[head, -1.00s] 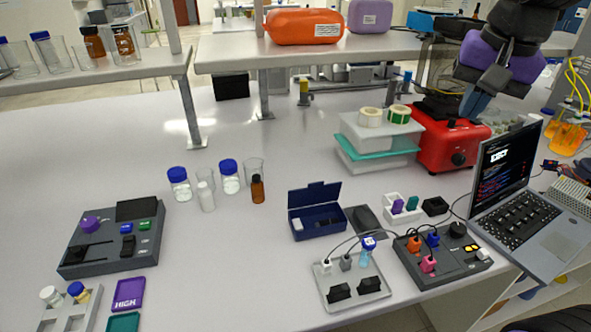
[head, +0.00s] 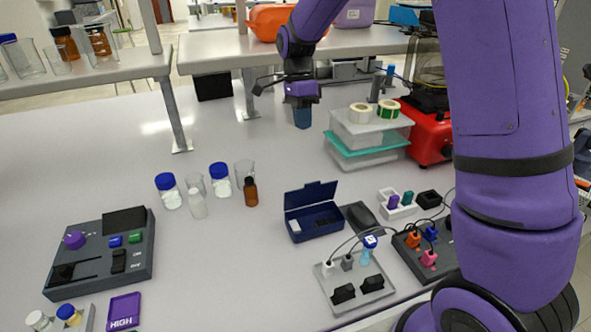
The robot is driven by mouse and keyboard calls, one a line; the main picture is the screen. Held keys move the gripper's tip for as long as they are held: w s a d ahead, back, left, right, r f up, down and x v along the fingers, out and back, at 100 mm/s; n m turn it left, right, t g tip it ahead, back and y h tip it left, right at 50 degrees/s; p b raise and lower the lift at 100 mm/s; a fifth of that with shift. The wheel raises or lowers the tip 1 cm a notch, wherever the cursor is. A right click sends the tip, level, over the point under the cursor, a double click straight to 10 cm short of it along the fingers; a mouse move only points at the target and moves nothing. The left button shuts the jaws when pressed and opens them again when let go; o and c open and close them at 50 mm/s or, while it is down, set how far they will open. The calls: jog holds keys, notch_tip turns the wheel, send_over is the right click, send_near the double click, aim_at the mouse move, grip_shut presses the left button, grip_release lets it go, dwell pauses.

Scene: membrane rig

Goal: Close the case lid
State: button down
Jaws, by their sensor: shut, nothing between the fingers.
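The dark blue case (head: 316,227) stands on the bench right of the middle. Its lid (head: 311,195) is raised along the back edge and leans back. Inside the case are a small white item (head: 296,227) and a dark part. My gripper (head: 302,118) is above the bench, up and behind the case, pointing down with its blue fingers together. It is shut and empty, and apart from the lid.
Stacked boxes with tape rolls (head: 368,135) stand right of my gripper. A dark mouse-like object (head: 360,217) lies close right of the case. A brown bottle (head: 251,192) and jars stand to its left. A wired plate (head: 355,285) lies in front. A shelf (head: 300,52) overhangs the back.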

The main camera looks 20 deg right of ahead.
jog(key=f, duration=0.1)
send_near(311, 190)
jog(key=w+f, duration=0.3)
jog(key=f, duration=0.2)
jog(key=shift+s+d+f, duration=0.1)
jog(key=shift+s+f, duration=0.05)
jog(key=shift+s, duration=1.7)
